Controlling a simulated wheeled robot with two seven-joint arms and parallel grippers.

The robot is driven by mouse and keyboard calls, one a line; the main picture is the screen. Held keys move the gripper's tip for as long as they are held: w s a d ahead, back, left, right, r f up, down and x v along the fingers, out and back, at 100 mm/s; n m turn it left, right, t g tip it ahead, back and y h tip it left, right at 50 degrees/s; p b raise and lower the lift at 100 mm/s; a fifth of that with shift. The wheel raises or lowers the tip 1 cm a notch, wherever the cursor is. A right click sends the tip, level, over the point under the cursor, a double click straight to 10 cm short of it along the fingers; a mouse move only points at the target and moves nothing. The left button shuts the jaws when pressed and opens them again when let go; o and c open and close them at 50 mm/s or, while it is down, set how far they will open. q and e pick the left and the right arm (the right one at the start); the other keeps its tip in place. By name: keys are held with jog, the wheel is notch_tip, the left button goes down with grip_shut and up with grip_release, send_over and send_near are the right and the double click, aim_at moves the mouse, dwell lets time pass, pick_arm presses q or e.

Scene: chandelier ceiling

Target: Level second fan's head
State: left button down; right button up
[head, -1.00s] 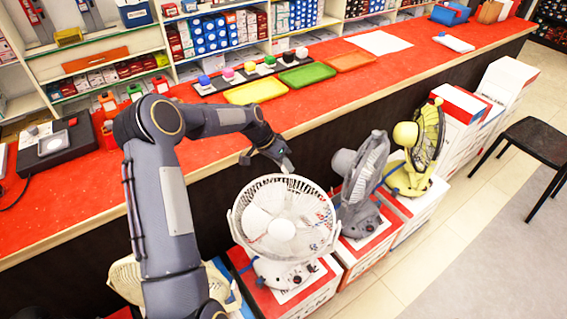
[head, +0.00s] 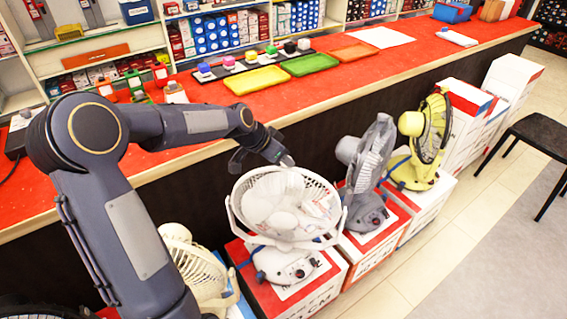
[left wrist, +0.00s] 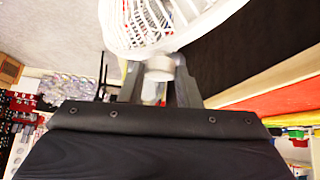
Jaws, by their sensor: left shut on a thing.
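The second fan in the row is white, with a round caged head (head: 287,208) tilted to face mostly upward above its base (head: 288,264). My left gripper (head: 284,160) is at the far upper rim of this head. In the left wrist view my left gripper (left wrist: 160,80) has its fingers on either side of a short white part (left wrist: 160,68) of the fan, just below the white cage (left wrist: 165,25). It is shut on that part. The exact contact is partly hidden by the fingers. My right gripper is out of view.
A cream fan (head: 195,268) stands to the left, partly behind my arm. A grey fan (head: 370,165) and a yellow fan (head: 425,140) stand on boxes to the right. The red counter (head: 200,130) runs behind. A black stool (head: 545,135) stands on open floor at right.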

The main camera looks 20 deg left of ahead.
pick_arm(q)
jog(key=shift+s+d, duration=0.2)
jog(key=shift+s, duration=0.35)
jog(key=shift+f, duration=0.1)
jog(key=c, duration=1.5)
grip_release()
jog(key=o, duration=0.4)
jog(key=shift+s, duration=0.15)
jog(key=shift+o, duration=0.2)
